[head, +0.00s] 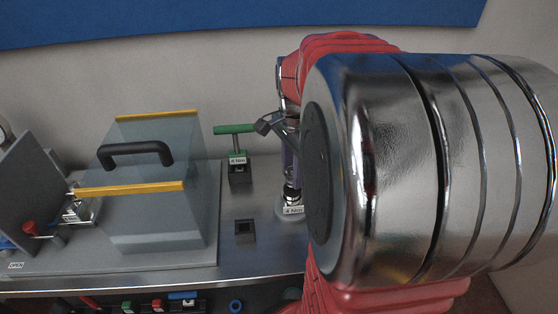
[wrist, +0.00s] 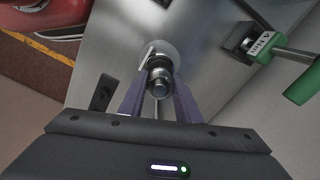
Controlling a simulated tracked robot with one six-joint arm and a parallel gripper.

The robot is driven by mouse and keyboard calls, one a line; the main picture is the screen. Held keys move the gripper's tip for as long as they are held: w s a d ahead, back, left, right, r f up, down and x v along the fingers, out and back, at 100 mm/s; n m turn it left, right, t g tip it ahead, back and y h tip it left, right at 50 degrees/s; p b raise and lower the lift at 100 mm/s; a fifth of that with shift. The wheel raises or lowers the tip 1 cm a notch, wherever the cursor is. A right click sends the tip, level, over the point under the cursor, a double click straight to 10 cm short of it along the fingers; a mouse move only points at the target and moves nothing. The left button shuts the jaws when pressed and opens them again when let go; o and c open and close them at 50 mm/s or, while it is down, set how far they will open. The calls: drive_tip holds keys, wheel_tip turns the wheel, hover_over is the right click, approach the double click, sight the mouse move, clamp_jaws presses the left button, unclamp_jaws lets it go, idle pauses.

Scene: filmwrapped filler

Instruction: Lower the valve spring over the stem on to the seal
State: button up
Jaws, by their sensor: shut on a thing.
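My gripper shows in the wrist view (wrist: 160,100) with two purple fingers, one on each side of a dark, shiny cylindrical piece (wrist: 160,80). It is shut on this piece, seen nearly end-on. The piece is over a pale round base (wrist: 165,50) on the metal bench. In the head view, a narrow part of the gripper (head: 290,165) shows beside my large arm link, upright above a dark and shiny fitting (head: 292,193) on a labelled round base (head: 291,211). I cannot make out spring coils, the valve stem or the seal, nor whether the piece touches the base.
A green T-handled tool (head: 234,129) stands in a labelled holder (head: 239,175) left of the gripper. A small dark square socket (head: 245,230) is in the bench. A clear box with a black handle (head: 135,150) stands farther left. My arm hides the right side.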

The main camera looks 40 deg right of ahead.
drive_tip(key=shift+f, duration=0.8)
drive_tip(key=o, duration=1.1)
drive_tip(key=shift+o, duration=0.2)
wheel_tip(320, 180, up, 14)
drive_tip(key=shift+f, duration=0.15)
drive_tip(key=shift+n, duration=0.3)
idle(0.5)
